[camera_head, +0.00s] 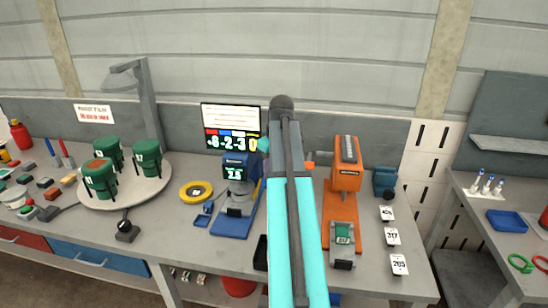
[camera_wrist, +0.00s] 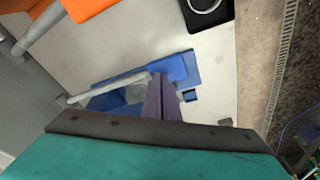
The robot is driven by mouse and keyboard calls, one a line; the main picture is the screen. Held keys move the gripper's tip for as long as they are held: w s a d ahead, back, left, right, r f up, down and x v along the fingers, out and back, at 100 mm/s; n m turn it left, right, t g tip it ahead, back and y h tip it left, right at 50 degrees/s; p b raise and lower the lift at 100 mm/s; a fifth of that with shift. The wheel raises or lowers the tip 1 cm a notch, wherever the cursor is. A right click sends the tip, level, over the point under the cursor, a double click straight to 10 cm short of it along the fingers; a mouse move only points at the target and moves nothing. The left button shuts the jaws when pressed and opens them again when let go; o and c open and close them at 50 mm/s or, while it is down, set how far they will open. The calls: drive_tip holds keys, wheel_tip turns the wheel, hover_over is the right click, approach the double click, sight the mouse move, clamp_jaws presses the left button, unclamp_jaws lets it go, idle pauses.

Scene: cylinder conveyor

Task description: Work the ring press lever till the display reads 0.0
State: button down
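The blue press (camera_head: 236,195) stands on the bench left of my arm, and its small display (camera_head: 235,173) shows digits that look like 2.6, too small to be sure. In the wrist view its blue base (camera_wrist: 178,68) lies below my gripper. A grey bar (camera_wrist: 105,87), which looks like the lever, runs from the left towards my fingertips. My gripper (camera_wrist: 158,82) has its purple fingers together, with nothing seen between them. Its tips overlap the bar's right end; I cannot tell whether they touch. In the head view my arm hides most of the gripper.
An orange press (camera_head: 346,170) stands right of my arm. A round turntable (camera_head: 122,196) with green cylinders is farther left. A screen (camera_head: 231,128) stands behind. Number cards (camera_head: 399,265) lie at the bench's right.

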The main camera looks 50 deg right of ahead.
drive_tip(key=shift+f+b, duration=0.5)
drive_tip(key=shift+f, duration=0.95)
wheel_tip(320, 180, up, 15)
drive_tip(key=p, duration=0.7)
drive_tip(key=shift+p, duration=0.3)
drive_tip(key=shift+f, duration=0.15)
idle(0.5)
